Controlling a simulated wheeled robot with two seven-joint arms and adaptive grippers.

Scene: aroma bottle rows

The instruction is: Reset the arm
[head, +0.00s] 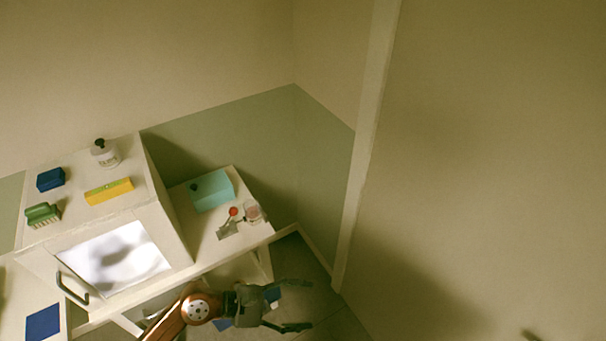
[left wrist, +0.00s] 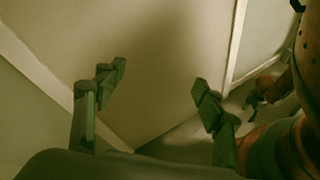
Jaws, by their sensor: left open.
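My left gripper (head: 300,305) is open and empty at the bottom middle of the head view, in front of the table and clear of everything on it. In the left wrist view its two fingers (left wrist: 160,90) stand wide apart with only floor and wall behind them. A small dark piece at the bottom right edge of the head view may be part of my right arm. A white bottle with a black cap (head: 106,157) stands upright on the cabinet top. A small clear jar (head: 253,213) stands on the lower table at the right.
The white cabinet (head: 165,222) carries a blue block (head: 50,179), a green brush (head: 42,214) and a yellow box (head: 109,191). A teal box (head: 213,190) and a small red-topped item (head: 233,211) are on the table. A wall fills the right side.

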